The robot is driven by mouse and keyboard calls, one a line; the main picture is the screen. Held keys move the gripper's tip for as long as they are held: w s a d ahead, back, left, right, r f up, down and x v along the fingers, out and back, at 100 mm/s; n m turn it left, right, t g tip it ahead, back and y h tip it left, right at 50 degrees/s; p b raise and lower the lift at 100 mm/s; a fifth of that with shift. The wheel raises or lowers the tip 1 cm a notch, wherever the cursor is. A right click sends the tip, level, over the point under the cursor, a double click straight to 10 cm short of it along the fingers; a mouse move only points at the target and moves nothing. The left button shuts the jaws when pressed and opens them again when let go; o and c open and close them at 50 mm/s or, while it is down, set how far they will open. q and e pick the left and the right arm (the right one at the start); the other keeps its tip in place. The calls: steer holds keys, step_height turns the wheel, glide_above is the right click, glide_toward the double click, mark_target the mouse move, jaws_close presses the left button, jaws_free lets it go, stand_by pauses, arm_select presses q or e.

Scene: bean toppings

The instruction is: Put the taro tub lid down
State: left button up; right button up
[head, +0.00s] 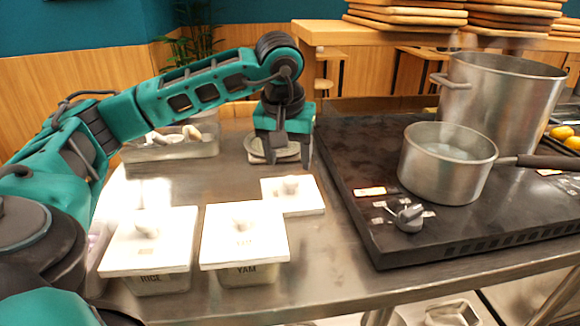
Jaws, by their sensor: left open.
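A white square lid with a knob (292,194) lies low and flat on the metal counter, behind the yam tub; no label on it is readable. I take it for the taro lid. My left gripper (283,155) is open, pointing down behind this lid and apart from it. Between and behind its fingers is a small pale container (258,157), partly hidden; I cannot tell whether it is the taro tub. The rice tub (160,284) and yam tub (248,273) stand in front, each with its white lid on. My right gripper is not in view.
A black stove (345,195) fills the right side, with a saucepan (425,170), a tall pot (505,95) and a knob (408,217). A metal tray (175,151) stands at the back left. Bare counter (335,262) shows right of the yam tub.

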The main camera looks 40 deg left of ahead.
arm_select(q)
steer(key=v, duration=0.6)
steer(key=shift+r+p, duration=0.2)
steer(key=shift+p, duration=0.25)
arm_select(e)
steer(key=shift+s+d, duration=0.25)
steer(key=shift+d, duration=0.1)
arm_select(q)
steer(key=shift+s, duration=0.1)
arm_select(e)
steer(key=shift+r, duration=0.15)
